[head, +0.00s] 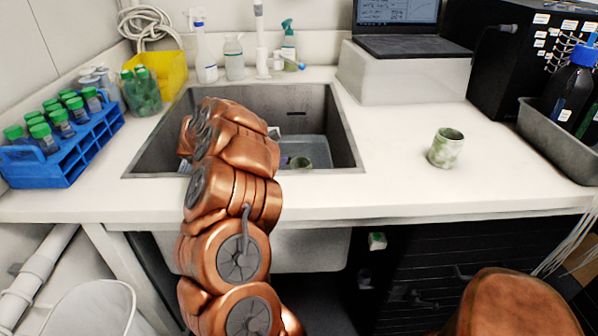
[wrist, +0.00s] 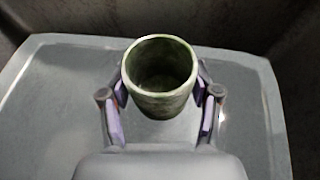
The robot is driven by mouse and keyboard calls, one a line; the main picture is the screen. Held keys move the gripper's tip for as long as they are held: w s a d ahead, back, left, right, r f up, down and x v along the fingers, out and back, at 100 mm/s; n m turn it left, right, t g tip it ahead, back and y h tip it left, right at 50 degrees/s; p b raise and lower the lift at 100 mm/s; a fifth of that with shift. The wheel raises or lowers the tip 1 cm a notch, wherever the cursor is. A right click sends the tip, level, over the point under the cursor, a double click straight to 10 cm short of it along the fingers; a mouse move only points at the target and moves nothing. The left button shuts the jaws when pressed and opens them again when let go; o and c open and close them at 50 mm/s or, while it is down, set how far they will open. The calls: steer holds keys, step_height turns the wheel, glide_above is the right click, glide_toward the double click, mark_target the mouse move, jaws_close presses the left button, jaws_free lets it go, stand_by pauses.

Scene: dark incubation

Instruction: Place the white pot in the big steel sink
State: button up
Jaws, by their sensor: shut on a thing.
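The big steel sink (head: 346,140) is set into the white counter, and my arm reaches down into it. My gripper (wrist: 160,92) is shut on a greenish, mottled pot (wrist: 160,104), with one finger on each side. The pot's round opening faces the wrist camera, and it looks empty. Whether the pot touches the surface below cannot be told. Another pot (head: 446,148), whitish with green mottling, stands upright on the counter right of the sink.
A grey tub or tray (wrist: 60,95) lies in the sink beneath the held pot. A blue tube rack (head: 62,150) and a yellow bin (head: 172,72) stand left. Bottles (head: 206,62) line the back. A laptop (head: 398,28) sits on a white box behind right.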

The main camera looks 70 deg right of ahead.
steer(key=shift+f+b, duration=0.35)
steer(key=shift+b, duration=0.25)
steer(key=o, duration=1.2)
steer(key=shift+r, duration=0.15)
steer(key=r+p, duration=0.1)
steer(key=p, duration=0.2)
steer(key=shift+r, duration=0.3)
steer(key=b+v, duration=0.1)
steer(key=v, duration=0.6)
steer(key=shift+w+a+f, duration=0.15)
steer(key=shift+w+f, duration=0.05)
steer(key=shift+f, duration=0.05)
